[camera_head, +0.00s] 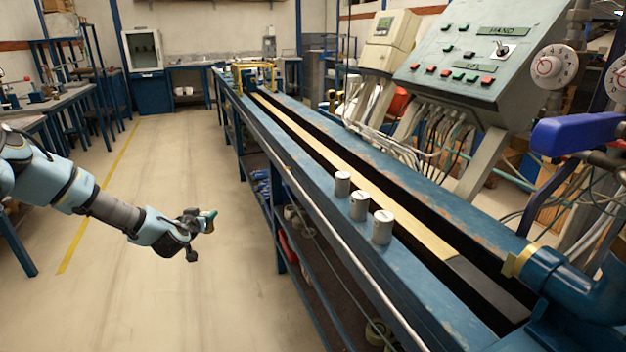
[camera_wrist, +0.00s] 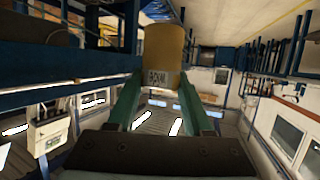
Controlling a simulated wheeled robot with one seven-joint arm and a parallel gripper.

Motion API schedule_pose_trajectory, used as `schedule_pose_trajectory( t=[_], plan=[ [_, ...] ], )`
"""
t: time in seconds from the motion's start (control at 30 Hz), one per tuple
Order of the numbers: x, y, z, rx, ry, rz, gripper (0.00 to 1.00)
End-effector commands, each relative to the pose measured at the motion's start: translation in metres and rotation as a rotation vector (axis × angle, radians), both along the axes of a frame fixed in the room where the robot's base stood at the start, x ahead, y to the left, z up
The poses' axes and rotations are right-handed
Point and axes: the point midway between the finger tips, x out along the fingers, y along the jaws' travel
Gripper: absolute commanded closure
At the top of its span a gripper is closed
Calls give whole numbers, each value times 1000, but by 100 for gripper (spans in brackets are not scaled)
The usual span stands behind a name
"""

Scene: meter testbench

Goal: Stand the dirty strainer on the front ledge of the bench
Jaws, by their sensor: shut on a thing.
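My gripper (camera_head: 207,221) hangs over the floor, left of the bench and apart from it. In the wrist view my gripper (camera_wrist: 163,82) has its two green fingers shut on a tan-brown cylinder with a pale label (camera_wrist: 165,48), which looks like the dirty strainer. The label's lettering is too small to read surely. In the head view the held strainer is small and mostly hidden by the gripper. The front ledge (camera_head: 305,155) is the long blue strip along the bench's near side. Three grey-white cylinders stand upright on it, far (camera_head: 342,184), middle (camera_head: 359,207) and near (camera_head: 382,229).
A thin rail (camera_head: 318,220) runs along the bench's front, above shelves holding parts. A control panel (camera_head: 480,60) and cables (camera_head: 415,140) stand behind the bench. A blue pipe (camera_head: 570,280) is at the near right. The floor (camera_head: 190,290) between arm and bench is clear.

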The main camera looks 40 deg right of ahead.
Motion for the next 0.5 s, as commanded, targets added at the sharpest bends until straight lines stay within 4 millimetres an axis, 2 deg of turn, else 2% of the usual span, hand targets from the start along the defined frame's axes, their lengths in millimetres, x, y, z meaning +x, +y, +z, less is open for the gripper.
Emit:
schedule_pose_trajectory(
  t=[0.03, 0.2, 0.27, 0.4, 0.5],
  plan=[
    [-4, -30, 9, -10, 1, -59, 100],
    [-35, -122, 53, -12, 3, -287, 100],
    [-49, -153, 73, -11, 2, -371, 100],
    [-86, -216, 126, -7, -5, -568, 100],
    [-115, -252, 167, -3, -11, -704, 100]
  ],
)
